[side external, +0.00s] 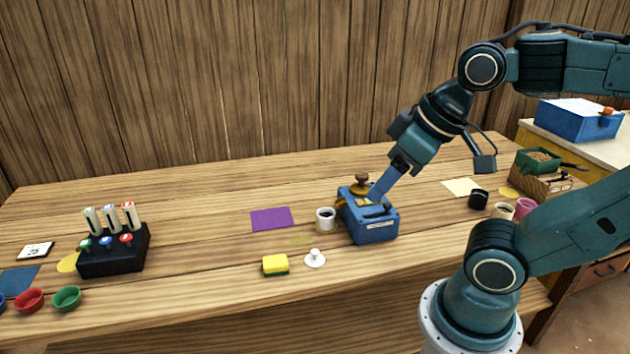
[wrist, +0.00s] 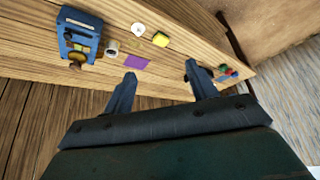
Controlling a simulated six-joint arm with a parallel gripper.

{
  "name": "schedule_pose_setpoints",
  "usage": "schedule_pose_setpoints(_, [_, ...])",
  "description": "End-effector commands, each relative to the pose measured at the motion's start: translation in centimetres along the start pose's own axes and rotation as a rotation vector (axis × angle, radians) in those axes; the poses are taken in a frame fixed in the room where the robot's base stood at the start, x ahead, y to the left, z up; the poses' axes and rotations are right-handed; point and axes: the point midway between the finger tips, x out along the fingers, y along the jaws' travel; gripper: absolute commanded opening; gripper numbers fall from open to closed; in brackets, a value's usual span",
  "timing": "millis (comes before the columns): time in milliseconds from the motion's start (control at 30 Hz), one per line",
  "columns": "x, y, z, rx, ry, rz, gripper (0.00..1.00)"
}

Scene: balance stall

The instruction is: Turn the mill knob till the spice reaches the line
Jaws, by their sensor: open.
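A blue box-shaped device with a brown knob on top, which looks like the mill (side external: 374,232), stands at the middle of the table in the side view. In the wrist view the mill (wrist: 80,33) is at the upper left, outside my fingers. My gripper (wrist: 160,72) is open and empty, with its fingers spread well apart. In the side view it overlaps the mill; contact cannot be told. A small white cup (side external: 325,222) stands beside the mill. The spice level and the line are too small to make out.
A white knob-like piece (side external: 315,259) and a yellow sponge (side external: 274,266) lie in front of the mill. A purple sheet (side external: 272,219) lies to the left. A black rack of markers (side external: 112,255) and small bowls (side external: 67,297) stand far left. Dark and pink cups (side external: 525,207) stand right.

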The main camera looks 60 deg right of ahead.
Motion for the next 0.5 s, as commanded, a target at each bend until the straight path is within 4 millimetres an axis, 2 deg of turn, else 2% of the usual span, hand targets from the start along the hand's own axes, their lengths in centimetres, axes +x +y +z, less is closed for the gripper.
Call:
schedule_pose_setpoints(267, [0.0,0.3,-0.7,0.006,-0.010,0.008,0.58])
schedule_pose_setpoints(500, [0.1,1.9,-3.4,0.035,-0.062,0.039,0.58])
